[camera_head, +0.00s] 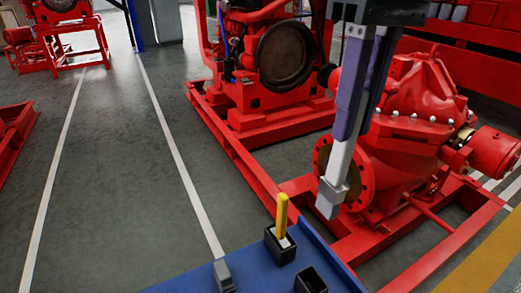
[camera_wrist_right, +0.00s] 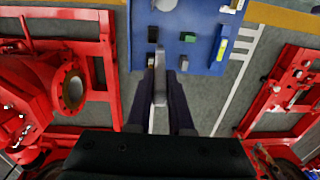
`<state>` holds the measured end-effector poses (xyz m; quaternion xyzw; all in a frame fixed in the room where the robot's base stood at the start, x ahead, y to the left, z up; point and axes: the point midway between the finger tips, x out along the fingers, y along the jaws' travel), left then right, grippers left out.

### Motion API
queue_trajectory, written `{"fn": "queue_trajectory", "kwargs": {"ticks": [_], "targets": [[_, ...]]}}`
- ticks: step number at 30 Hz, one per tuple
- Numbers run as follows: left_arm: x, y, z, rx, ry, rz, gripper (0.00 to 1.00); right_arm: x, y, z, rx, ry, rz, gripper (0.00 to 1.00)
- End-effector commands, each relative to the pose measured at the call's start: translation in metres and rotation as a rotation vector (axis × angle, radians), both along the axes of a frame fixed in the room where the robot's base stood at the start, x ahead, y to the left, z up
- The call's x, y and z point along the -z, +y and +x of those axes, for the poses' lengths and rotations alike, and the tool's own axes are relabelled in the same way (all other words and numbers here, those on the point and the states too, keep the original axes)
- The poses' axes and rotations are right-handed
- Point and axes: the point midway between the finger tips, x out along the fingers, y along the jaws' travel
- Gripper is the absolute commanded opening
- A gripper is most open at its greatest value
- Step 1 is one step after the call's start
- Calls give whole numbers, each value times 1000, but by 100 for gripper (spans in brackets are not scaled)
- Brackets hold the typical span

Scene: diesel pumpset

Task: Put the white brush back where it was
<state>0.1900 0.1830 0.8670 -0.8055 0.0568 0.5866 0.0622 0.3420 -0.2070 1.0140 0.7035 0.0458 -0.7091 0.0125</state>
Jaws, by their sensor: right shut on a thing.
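My right gripper (camera_head: 352,137) points down in the head view, its two long dark fingers shut on the white brush (camera_head: 337,170). The brush hangs below the fingertips, slightly tilted, with its blocky end (camera_head: 331,203) lowest. It is in the air beyond the blue table, in front of a red pump flange. In the right wrist view the brush (camera_wrist_right: 160,85) sticks out between the fingers (camera_wrist_right: 160,100) towards the blue table. A black holder (camera_head: 311,281) on the table looks empty. Another black holder (camera_head: 279,248) has a yellow-handled brush (camera_head: 282,214) standing in it. My left gripper is not in view.
The blue table (camera_head: 190,284) also bears a grey block (camera_head: 223,274). In the right wrist view the table (camera_wrist_right: 205,22) has several small items, including a green one (camera_wrist_right: 184,63). The red pump (camera_head: 405,140) and its frame stand close behind the brush. Grey floor lies left.

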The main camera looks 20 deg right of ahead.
Motion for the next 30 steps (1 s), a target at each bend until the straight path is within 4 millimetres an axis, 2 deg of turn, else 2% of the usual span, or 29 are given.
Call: {"fn": "queue_trajectory", "kwargs": {"ticks": [1, 6, 11, 13, 24, 27, 30], "targets": [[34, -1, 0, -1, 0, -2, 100, 30, -2, 2, 0, -3, -10, 0], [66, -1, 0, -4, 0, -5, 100, 55, -6, 4, 4, -2, -37, 0], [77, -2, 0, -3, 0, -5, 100, 65, -8, 5, 5, -1, -47, 0], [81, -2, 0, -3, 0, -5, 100, 75, -8, 5, 4, 2, -48, 0], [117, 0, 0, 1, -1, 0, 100, 177, -8, 4, 3, 3, -48, 0], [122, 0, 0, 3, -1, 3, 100, 194, -8, 4, 4, 1, -48, 0], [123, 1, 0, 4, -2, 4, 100, 201, -8, 5, 4, 0, -48, 0]]}}
